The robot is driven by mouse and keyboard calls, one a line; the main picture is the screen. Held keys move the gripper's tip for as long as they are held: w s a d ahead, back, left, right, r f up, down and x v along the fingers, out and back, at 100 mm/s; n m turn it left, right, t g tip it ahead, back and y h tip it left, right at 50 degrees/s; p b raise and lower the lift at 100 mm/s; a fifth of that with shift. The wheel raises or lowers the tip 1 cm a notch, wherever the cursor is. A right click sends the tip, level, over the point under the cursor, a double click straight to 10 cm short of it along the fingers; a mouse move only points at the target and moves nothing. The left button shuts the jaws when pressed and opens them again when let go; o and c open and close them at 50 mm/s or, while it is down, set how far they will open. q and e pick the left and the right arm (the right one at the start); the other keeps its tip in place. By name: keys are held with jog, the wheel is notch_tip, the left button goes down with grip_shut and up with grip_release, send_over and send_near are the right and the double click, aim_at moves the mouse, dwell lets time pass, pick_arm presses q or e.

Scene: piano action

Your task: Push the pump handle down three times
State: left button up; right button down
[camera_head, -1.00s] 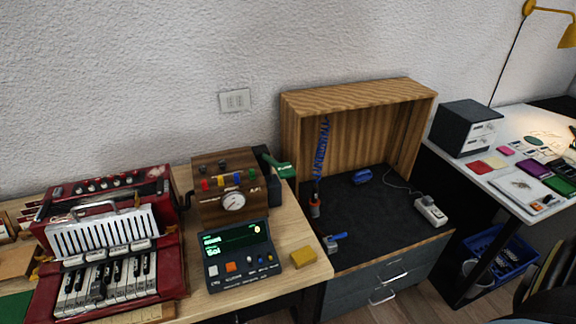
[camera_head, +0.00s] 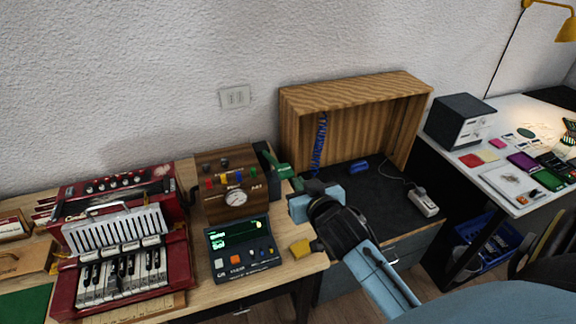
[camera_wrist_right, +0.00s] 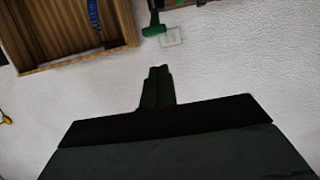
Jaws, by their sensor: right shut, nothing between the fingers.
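The green pump handle (camera_head: 284,172) sticks out at the right side of the wooden gauge box (camera_head: 227,187). It also shows near the top of the right wrist view (camera_wrist_right: 154,30). My right gripper (camera_head: 298,185) is shut and empty, just right of and below the handle in the head view. In the right wrist view the closed fingers (camera_wrist_right: 158,70) point toward the handle, with a visible gap between them. Part of the pump behind the handle is dark and hard to make out. My left gripper is not in view.
A control panel (camera_head: 239,250) with a green screen sits in front of the gauge box, a yellow block (camera_head: 300,249) beside it. A red accordion (camera_head: 117,247) stands left. A wooden open cabinet (camera_head: 356,88) stands right, partly behind my right arm.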

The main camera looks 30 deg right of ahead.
jog(key=r, duration=0.3)
jog(key=shift+d+t, duration=0.2)
jog(key=shift+t, duration=0.1)
jog(key=shift+f, duration=0.1)
send_over(288, 175)
notch_tip(288, 175, down, 2)
jog(key=shift+w+f, duration=0.15)
jog(key=shift+f, duration=0.1)
notch_tip(288, 175, down, 3)
jog(key=shift+r, duration=0.1)
jog(key=shift+s+f, duration=0.2)
jog(key=shift+f, duration=0.4)
